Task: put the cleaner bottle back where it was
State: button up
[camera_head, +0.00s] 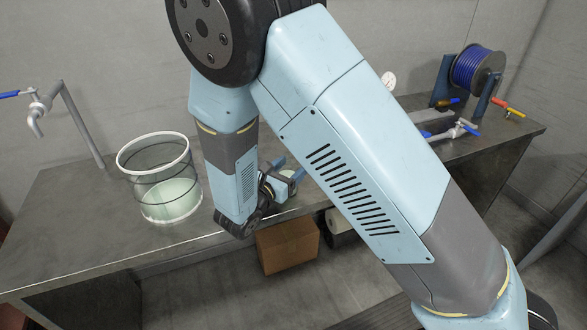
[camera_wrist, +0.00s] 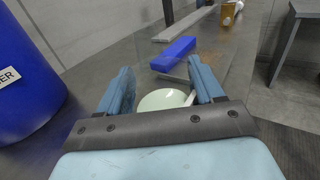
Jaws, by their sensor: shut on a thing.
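My gripper (camera_wrist: 163,88) is shut on a pale green, round-topped thing (camera_wrist: 160,101) with a small white piece at its right. In the head view, my gripper (camera_head: 283,176) is beyond my forearm, near the bench's front edge, and my arm partly hides it. Only the top of the held thing shows between the fingers, so I cannot tell whether it is the cleaner bottle. No other clearly labelled cleaner bottle shows. A small orange thing (camera_wrist: 228,14) stands far off in the wrist view; it is too small to identify.
A clear bucket (camera_head: 153,153) with pale green liquid stands on the grey bench (camera_head: 85,235), left of my gripper. A blue drum (camera_wrist: 25,85) with a label ending in "ER" is close at left. A blue block (camera_wrist: 174,54) lies ahead. A cardboard box (camera_head: 287,246) sits below.

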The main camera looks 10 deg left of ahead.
jog(key=o, duration=1.2)
jog(key=shift+o, duration=0.2)
jog(key=v, duration=1.2)
jog(key=shift+r, duration=0.1)
